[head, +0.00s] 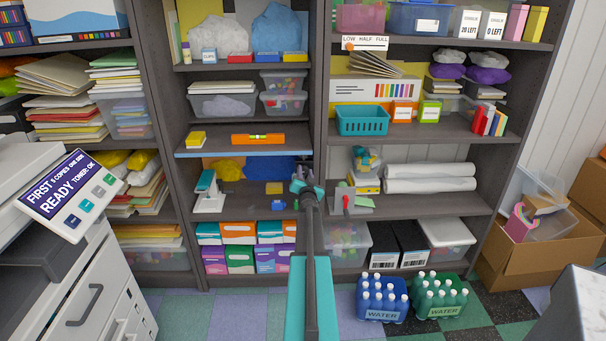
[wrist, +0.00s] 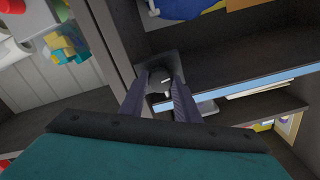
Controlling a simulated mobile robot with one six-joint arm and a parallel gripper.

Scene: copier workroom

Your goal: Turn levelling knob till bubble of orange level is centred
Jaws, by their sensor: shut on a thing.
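The orange level (head: 258,139) lies on a shelf with a light blue front edge (head: 235,153) in the middle bay. Its vial shows as a small yellow-green patch; the bubble is too small to place. The blue-edged shelf also shows in the wrist view (wrist: 235,88). My gripper (head: 304,174) is at the right end of that shelf, by the upright. In the wrist view its dark fingers (wrist: 161,84) close on a dark levelling knob (wrist: 160,75) with a small pale mark. My gripper hides the knob in the head view.
A white stapler-like device (head: 208,192) stands on the shelf below, at left. A grey device with a red handle (head: 347,200) is just right of my gripper. Water bottle crates (head: 382,302) stand on the floor at right. The copier (head: 75,260) fills the left front.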

